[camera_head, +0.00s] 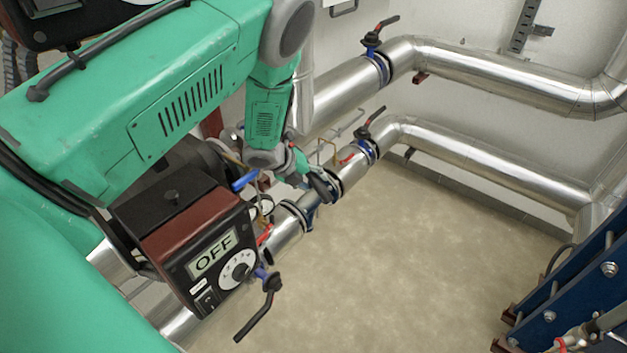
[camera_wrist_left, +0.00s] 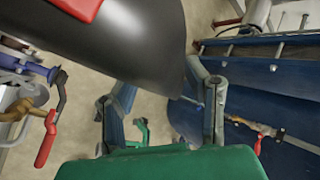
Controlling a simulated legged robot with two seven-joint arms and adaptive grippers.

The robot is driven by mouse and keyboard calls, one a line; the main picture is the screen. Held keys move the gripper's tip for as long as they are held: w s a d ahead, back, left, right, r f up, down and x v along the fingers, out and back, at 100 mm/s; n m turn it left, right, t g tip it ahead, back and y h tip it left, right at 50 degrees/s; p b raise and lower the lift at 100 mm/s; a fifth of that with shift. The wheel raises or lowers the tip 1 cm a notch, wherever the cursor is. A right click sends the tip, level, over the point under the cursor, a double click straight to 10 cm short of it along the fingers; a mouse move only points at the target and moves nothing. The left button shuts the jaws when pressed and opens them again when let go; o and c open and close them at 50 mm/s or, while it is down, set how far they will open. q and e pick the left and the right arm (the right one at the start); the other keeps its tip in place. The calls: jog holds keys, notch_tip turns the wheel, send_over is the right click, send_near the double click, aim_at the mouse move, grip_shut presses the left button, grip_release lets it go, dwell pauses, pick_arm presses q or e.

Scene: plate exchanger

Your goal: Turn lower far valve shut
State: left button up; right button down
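The lower far valve (camera_head: 366,148) is a blue collar on the lower silver pipe, with a dark lever slanting up and to the right above it. My left arm comes in from the left. My left gripper (camera_head: 318,184) hangs over the same pipe, to the left of and below this valve, apart from its lever. In the left wrist view the two grey fingers of my left gripper (camera_wrist_left: 160,82) stand apart with nothing held between them. I cannot make out the lower far valve in that view. My right gripper is not in view.
An upper valve (camera_head: 373,47) sits on the pipe above. A near valve lever (camera_head: 262,308) sticks out beside a pump box (camera_head: 205,250) reading OFF. A blue plate exchanger (camera_head: 575,285) stands at lower right. The beige floor (camera_head: 400,260) between is clear.

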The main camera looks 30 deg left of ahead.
pick_arm(q)
jog(key=r, duration=0.9)
jog(key=shift+w+a+r, duration=0.15)
jog(key=shift+w+r, duration=0.1)
jog(key=shift+r, duration=0.05)
jog(key=shift+s+r, duration=0.25)
jog(key=shift+r, duration=0.15)
jog(key=shift+w+d+f, duration=0.2)
jog(key=shift+d+f, duration=0.05)
jog(key=shift+d, duration=0.05)
jog(key=shift+s+a, duration=0.1)
jog(key=shift+a, duration=0.05)
jog(key=shift+s+a, duration=0.1)
